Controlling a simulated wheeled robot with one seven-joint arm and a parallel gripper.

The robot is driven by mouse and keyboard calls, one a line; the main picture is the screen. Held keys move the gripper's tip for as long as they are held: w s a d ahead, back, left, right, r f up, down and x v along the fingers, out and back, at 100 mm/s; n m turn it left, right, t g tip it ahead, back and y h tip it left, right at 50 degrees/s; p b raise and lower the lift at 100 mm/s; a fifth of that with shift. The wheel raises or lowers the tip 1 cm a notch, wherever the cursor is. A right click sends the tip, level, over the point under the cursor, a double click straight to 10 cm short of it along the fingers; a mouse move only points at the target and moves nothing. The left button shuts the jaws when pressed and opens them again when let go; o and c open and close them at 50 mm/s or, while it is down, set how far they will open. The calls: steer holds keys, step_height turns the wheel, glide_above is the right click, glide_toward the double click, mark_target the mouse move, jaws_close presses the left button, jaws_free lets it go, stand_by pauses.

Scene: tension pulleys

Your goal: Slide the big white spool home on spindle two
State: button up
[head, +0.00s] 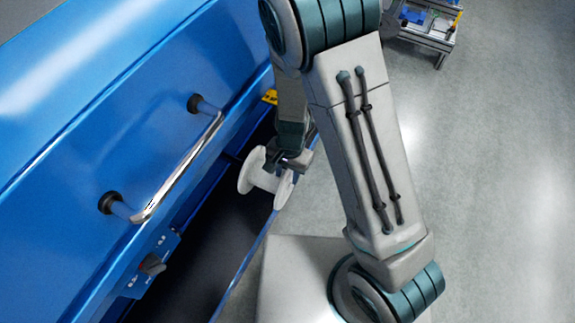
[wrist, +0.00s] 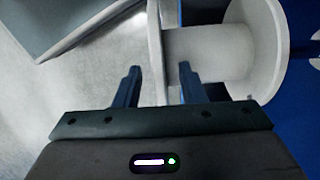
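The big white spool (head: 258,172) is beside the blue machine, its axis roughly level, in the head view. In the wrist view its barrel (wrist: 208,52) runs between two flanges, with the far flange (wrist: 262,50) toward the blue panel. My gripper (head: 285,158) is at the spool's outer end. In the wrist view my gripper (wrist: 159,72) has its fingers apart, one on each side of the near flange's edge, with gaps showing. Spindle two cannot be made out; whether the spool sits on a spindle is hidden.
A dark recess lies below. Grey floor (head: 500,180) is open at right; a cart (head: 425,25) stands far off.

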steer(key=shift+f, duration=0.35)
jaws_close()
steer(key=shift+s+r, duration=0.1)
steer(key=shift+r, duration=0.1)
stand_by(0.8)
